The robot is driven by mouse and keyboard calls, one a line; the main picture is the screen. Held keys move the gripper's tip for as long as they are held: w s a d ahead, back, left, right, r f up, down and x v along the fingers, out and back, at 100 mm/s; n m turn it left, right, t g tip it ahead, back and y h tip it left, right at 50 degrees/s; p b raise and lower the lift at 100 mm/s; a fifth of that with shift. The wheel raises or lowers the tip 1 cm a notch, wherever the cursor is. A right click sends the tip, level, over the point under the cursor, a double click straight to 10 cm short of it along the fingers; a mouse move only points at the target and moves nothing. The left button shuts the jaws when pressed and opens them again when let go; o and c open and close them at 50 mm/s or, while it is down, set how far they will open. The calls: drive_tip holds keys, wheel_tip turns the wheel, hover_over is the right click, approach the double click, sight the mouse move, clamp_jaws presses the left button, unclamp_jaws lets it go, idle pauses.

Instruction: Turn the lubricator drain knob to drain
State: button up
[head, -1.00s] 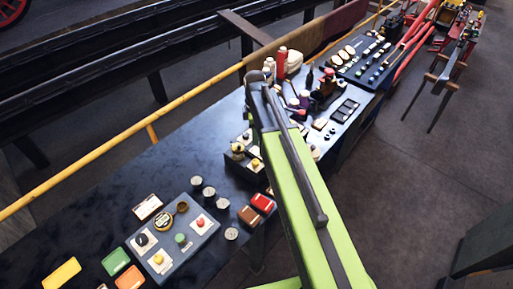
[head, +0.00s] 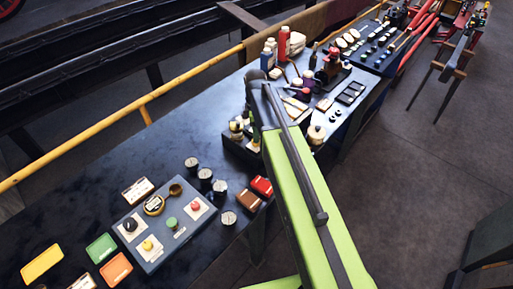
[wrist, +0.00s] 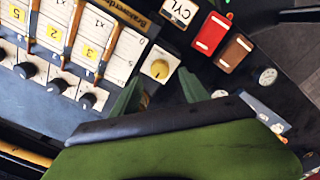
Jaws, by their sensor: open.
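A yellow round knob (wrist: 160,68) sits on a cream plate at the end of a dark panel (wrist: 118,82) in the wrist view. It lies just ahead of my gripper (wrist: 163,82), between the lines of the two green fingers. The fingers are open and empty; I cannot tell whether they touch the knob. Several black knobs (wrist: 88,101) stand below white scales numbered 5, 2 and 3 on the same panel. I cannot read which knob is the lubricator drain. In the head view my green arm hides part of this panel (head: 232,147).
A red block (wrist: 211,33) and a brown block (wrist: 235,51) lie beside the panel, near a CYL card (wrist: 181,10). A blue-grey control box (head: 160,242) stands at the left of the dark bench. Bottles (head: 284,42) and another panel (head: 368,45) stand farther back.

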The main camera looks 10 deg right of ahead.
wheel_tip(320, 180, down, 5)
drive_tip(key=b, duration=0.3)
drive_tip(key=shift+r, duration=0.2)
drive_tip(key=shift+w, duration=0.1)
clamp_jaws()
